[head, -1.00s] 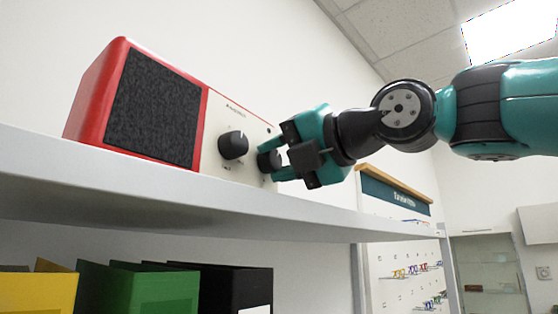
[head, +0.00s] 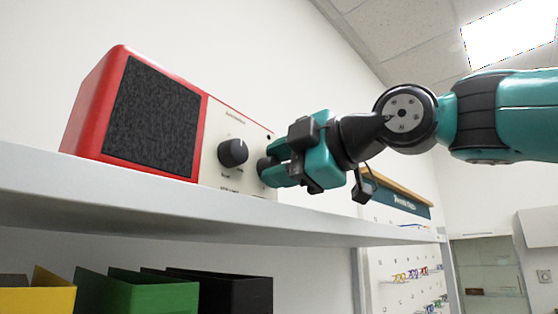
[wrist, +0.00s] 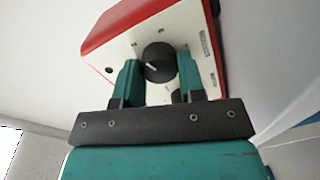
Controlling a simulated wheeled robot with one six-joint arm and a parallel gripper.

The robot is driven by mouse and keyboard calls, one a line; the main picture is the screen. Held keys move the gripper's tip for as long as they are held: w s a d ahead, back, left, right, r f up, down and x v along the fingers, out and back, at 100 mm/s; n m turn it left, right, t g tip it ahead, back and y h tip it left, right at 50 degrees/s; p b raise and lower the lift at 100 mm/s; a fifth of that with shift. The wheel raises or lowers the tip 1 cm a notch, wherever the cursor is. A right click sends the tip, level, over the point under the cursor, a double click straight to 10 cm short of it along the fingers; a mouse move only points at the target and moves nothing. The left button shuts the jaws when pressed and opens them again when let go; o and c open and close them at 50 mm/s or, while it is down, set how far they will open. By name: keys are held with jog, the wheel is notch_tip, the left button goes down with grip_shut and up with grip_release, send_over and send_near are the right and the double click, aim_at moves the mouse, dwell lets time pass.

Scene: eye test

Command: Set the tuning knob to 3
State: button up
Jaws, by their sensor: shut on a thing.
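A red radio (head: 93,110) with a cream front panel stands on a grey shelf. The panel carries two dark round knobs. The left knob (head: 233,153) is free, with its pointer tipped up and slightly right. My gripper (head: 272,172) is at the right knob (head: 263,164), which its fingers partly hide in the head view. In the wrist view the fingers are shut on this knob (wrist: 159,56), one on each side, and a short white pointer line shows on its face. Another dark knob (wrist: 173,95) shows partly, nearer the palm. The panel's lettering is too small to read surely.
The shelf edge (head: 180,216) runs just below the radio and my gripper. Yellow, green and black folders (head: 150,293) stand on the level below. A board with small coloured items (head: 405,275) hangs behind to the right. The space above the radio is clear.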

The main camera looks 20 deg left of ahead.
jog(key=m+p, duration=0.1)
jog(key=m, duration=0.4)
jog(key=shift+w+g, duration=0.1)
jog(key=shift+g, duration=0.2)
jog(key=shift+m+p, duration=0.5)
jog(key=shift+m, duration=1.5)
jog(key=o, duration=0.9)
jog(key=shift+w+f+b+v, duration=0.15)
jog(key=shift+b+v, duration=1.05)
jog(key=shift+v, duration=3.2)
jog(key=shift+w+f+b+v, duration=0.15)
jog(key=shift+b+v, duration=1.05)
jog(key=shift+v, duration=3.15)
